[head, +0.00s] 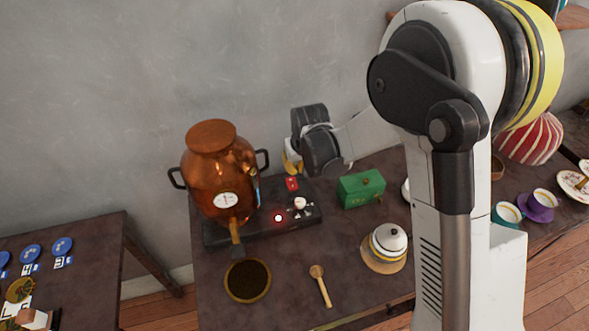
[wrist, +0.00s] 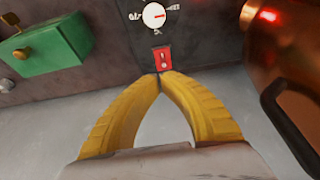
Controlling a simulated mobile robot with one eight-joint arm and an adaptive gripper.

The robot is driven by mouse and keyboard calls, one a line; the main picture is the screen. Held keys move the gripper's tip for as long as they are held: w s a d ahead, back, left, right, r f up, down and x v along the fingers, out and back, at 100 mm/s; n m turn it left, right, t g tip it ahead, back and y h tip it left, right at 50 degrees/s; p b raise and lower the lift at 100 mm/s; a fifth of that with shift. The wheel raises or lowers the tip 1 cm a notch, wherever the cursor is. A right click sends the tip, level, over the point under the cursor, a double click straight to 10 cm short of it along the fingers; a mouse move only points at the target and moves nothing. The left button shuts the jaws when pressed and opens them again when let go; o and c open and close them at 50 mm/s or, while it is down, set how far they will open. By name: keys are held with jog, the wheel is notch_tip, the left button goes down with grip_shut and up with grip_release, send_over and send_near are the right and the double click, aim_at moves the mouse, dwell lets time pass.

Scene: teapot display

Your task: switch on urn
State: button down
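The copper urn (head: 222,170) stands on a dark base (head: 265,225) on the table, with a round white gauge and a spout at its front. The base carries a red rocker switch (head: 292,184), a white dial (head: 300,203) and a glowing red light (head: 278,218). In the wrist view the switch (wrist: 162,57) lies just beyond my fingertips, and the dial (wrist: 153,16) lies past it. My gripper (wrist: 163,74) has its yellow fingertips together with nothing between them. I cannot tell whether they touch the switch. The urn's side (wrist: 285,50) shows at right.
A green box (head: 361,188) stands right of the base. A white lidded pot (head: 388,240), a wooden spoon (head: 321,286) and a round dark-filled dish (head: 247,280) are in front. The urn's black handle (wrist: 285,125) is close to my gripper. A grey wall is behind.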

jog(key=shift+s+p+v, duration=0.2)
jog(key=shift+p+v, duration=0.05)
jog(key=shift+v, duration=0.75)
jog(key=shift+s+p+v, duration=0.15)
jog(key=shift+p+v, duration=0.05)
jog(key=shift+v, duration=0.85)
jog(key=shift+d+f, duration=0.1)
jog(key=shift+f, duration=0.1)
jog(key=s+d+r+m+t+b, duration=0.1)
jog(key=s+d+r+m+t, duration=0.1)
jog(key=s+d+r, duration=1)
jog(key=s+d+r+m+t+h+b, duration=0.1)
jog(key=s+d+r, duration=0.2)
jog(key=s, duration=0.8)
jog(key=shift+s+d+t, duration=0.25)
jog(key=shift+d+t, duration=0.05)
jog(key=shift+d, duration=0.35)
